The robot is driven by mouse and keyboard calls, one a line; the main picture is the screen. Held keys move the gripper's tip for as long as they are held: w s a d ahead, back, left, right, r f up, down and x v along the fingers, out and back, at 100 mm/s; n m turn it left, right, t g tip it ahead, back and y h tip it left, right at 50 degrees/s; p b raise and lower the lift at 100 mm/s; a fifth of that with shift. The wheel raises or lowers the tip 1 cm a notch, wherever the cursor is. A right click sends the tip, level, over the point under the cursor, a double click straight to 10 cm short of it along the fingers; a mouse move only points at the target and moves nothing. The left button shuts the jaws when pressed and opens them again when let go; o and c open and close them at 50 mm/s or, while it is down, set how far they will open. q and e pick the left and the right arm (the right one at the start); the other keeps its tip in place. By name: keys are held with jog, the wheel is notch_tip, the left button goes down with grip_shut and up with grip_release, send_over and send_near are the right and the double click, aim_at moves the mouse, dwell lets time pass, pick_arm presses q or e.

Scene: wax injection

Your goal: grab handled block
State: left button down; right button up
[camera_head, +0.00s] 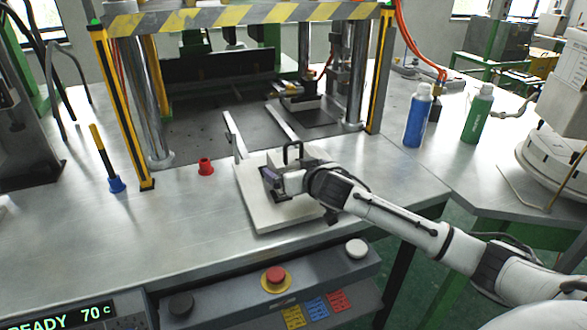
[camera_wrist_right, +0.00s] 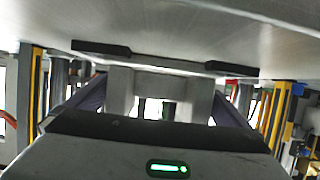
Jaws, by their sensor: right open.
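The handled block (camera_head: 288,160) is pale grey with a dark upright handle on top. It stands on a flat pale plate (camera_head: 262,217) at the front of the press, on the metal table. My right gripper (camera_head: 272,178) is low over the plate, at the near side of the block, and hides part of it. In the right wrist view my right gripper (camera_wrist_right: 160,100) has its dark purple fingers spread apart, with a grey body, likely the block (camera_wrist_right: 121,88), between them. I cannot tell whether the fingers touch it. My left gripper is not in view.
Yellow-and-black press posts (camera_head: 122,110) and a steel column (camera_head: 358,70) stand around the press bed. A red part (camera_head: 205,166) and a blue-based stick (camera_head: 116,184) are at left. Blue (camera_head: 417,118) and green (camera_head: 478,114) bottles stand at right. A button panel (camera_head: 274,277) lies in front.

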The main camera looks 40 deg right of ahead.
jog(key=c, duration=1.4)
jog(key=shift+r, duration=0.25)
jog(key=c, duration=0.3)
